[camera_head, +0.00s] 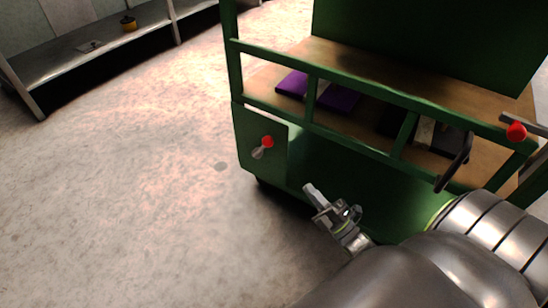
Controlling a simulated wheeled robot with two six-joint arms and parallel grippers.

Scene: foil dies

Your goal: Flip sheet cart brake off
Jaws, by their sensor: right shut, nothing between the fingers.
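The green sheet cart (323,178) stands at the centre right. A small brake lever (258,153) with a red knob (267,141) sits on its left front panel (246,128). The lever slants, with the knob at its upper right. My right gripper (312,193) is shut and empty, in front of the cart's lower side. It is below and to the right of the brake lever and apart from it. My left gripper is not in view.
Purple packs (337,99) and dark items lie on the cart's brown deck behind a green rail. A dark handle (455,163) and another red knob (516,131) are at the right. A grey shelf (70,62) stands upper left. The floor (120,190) at left is clear.

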